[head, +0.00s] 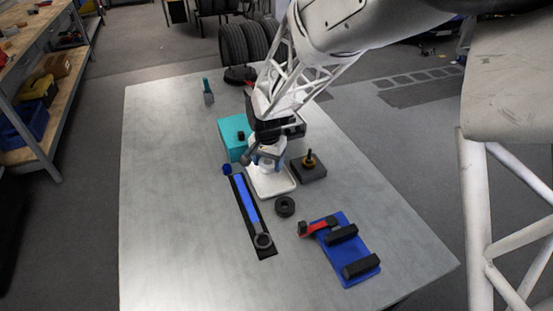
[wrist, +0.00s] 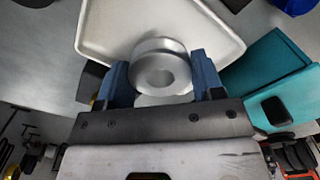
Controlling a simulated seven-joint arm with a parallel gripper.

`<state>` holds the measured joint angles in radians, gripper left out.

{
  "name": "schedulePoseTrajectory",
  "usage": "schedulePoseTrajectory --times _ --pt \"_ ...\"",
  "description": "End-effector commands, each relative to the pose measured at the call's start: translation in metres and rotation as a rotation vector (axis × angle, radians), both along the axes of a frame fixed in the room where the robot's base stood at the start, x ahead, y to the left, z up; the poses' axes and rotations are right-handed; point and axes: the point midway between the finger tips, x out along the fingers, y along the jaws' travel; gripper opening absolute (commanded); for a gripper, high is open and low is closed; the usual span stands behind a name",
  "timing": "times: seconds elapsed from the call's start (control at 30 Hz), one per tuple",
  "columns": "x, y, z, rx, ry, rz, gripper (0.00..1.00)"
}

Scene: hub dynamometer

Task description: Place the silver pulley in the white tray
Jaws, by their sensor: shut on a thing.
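The silver pulley (wrist: 162,72), a short metal cylinder with a central hole, sits between the two blue fingers of my gripper (wrist: 158,66), which is shut on it. The white tray (wrist: 222,22) lies behind the pulley in the wrist view, so the pulley is over the tray's area. I cannot tell whether it touches the tray floor. In the head view my gripper (head: 266,162) points down over the white tray (head: 274,190), and the arm and fingers mostly hide the pulley.
A teal box (head: 231,131) stands left of the tray, and a dark block with a brass post (head: 310,168) right of it. In front are a black ring (head: 285,206), a blue-and-black strip (head: 244,204) and a blue plate with black blocks (head: 345,262). The table's left side is clear.

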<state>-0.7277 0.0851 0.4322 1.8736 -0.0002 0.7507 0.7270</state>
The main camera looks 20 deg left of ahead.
Motion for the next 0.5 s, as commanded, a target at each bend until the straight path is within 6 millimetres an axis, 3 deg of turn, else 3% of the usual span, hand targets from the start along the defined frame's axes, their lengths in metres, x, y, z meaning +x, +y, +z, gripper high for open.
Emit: schedulePoseTrajectory --times 0.5 --pt "0.0015 0.0013 -0.0064 -0.001 0.001 0.000 0.40"
